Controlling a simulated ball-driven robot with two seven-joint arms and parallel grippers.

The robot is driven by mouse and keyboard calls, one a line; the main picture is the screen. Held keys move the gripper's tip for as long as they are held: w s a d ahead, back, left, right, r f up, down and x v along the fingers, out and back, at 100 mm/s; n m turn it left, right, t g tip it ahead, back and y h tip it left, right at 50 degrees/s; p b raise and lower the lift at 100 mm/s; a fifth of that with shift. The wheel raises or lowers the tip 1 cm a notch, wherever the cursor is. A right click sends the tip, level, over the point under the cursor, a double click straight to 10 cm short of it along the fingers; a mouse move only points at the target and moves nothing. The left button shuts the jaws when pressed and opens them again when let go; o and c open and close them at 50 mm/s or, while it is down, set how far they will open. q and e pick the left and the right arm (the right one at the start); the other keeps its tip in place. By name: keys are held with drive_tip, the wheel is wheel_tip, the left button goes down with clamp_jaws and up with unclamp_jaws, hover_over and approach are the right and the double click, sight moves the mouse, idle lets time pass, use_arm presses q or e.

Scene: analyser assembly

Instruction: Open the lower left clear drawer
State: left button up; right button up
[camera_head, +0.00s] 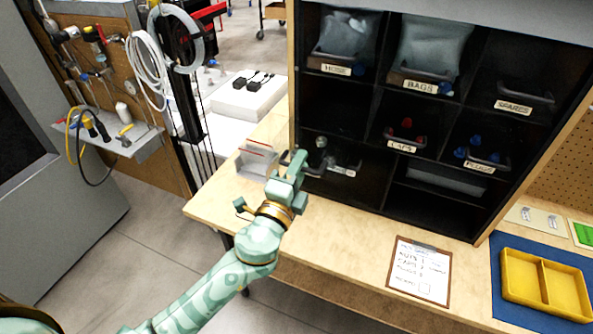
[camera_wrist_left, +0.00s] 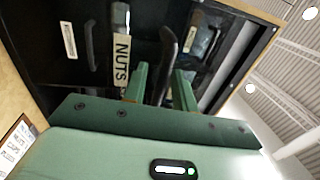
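The black cabinet (camera_head: 376,125) stands on the wooden bench. Its lower left clear drawer (camera_head: 331,155) has a dark handle, partly hidden by my left gripper in the head view, and small contents. In the left wrist view, a dark handle (camera_wrist_left: 166,62) rises between my fingers, beside the label "NUTS" (camera_wrist_left: 121,58). The drawer looks shut or nearly so; I cannot tell exactly. My left gripper (camera_head: 287,182) is at the drawer front. Its green fingers (camera_wrist_left: 161,90) are apart, one on each side of the handle, with gaps showing. My right gripper is not in view.
A clear holder (camera_head: 257,160) stands left of the cabinet, close to my left gripper. A clipboard (camera_head: 419,270) lies on the bench front. A yellow tray (camera_head: 545,285) sits on a blue mat at the right. Bench space between the cabinet and clipboard is clear.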

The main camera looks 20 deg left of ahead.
use_arm(q)
drive_tip(key=s+f+b, duration=0.3)
drive_tip(key=s+b, duration=0.3)
drive_tip(key=s, duration=1)
drive_tip(key=shift+a, duration=0.25)
